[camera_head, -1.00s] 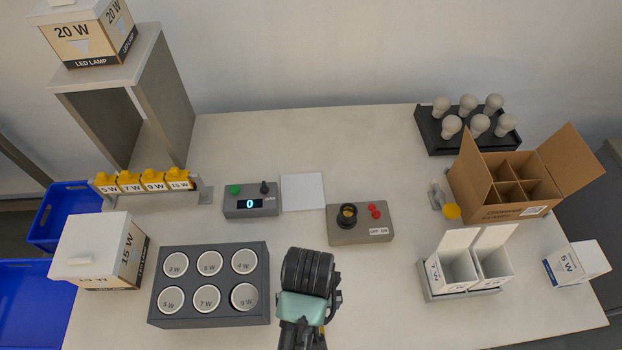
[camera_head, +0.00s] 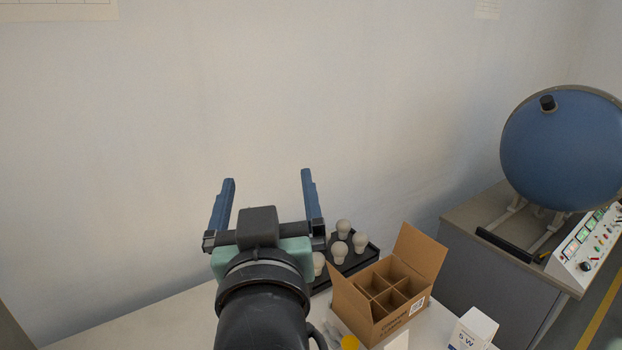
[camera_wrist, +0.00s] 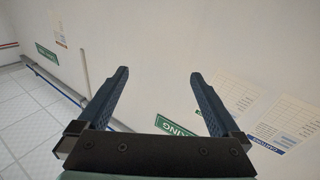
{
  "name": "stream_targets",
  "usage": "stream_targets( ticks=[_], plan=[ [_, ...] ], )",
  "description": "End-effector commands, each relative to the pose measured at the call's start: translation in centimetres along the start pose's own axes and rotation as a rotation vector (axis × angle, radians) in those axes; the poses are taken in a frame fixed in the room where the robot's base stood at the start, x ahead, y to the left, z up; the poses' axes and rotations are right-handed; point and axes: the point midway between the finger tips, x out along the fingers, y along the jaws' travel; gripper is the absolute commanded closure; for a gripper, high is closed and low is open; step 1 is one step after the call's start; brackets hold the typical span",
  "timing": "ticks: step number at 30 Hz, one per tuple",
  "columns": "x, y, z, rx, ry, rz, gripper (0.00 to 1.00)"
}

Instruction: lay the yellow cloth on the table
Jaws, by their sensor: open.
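I see no yellow cloth in the present views. My gripper (camera_head: 268,177) is raised in front of the bare wall in the head view, fingers apart and nothing between them. The wrist view also shows my gripper (camera_wrist: 158,75) open and empty, facing a pale wall with signs. A strip of the table (camera_head: 170,320) shows at the bottom of the head view; my arm hides part of it. A small yellow thing (camera_head: 350,342) shows at the bottom edge beside the cardboard box, too cut off to tell what it is.
An open cardboard box (camera_head: 378,315) with dividers stands on the table's right part. Behind it a black tray (camera_head: 368,256) holds several bulbs. A white lamp box (camera_head: 473,330) is at the right edge. A blue sphere (camera_head: 562,150) stands on a separate bench at right.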

Motion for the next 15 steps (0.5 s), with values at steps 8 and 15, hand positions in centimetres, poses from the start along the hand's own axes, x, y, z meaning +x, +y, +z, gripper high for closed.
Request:
stream_targets(
  ticks=[8, 15],
  plan=[
    [-8.2, 5.3, -18.9, 0.041, 0.610, 0.113, 0.00],
    [-11.1, 6.0, -22.1, 0.044, 0.737, 0.128, 0.00]
  ],
)
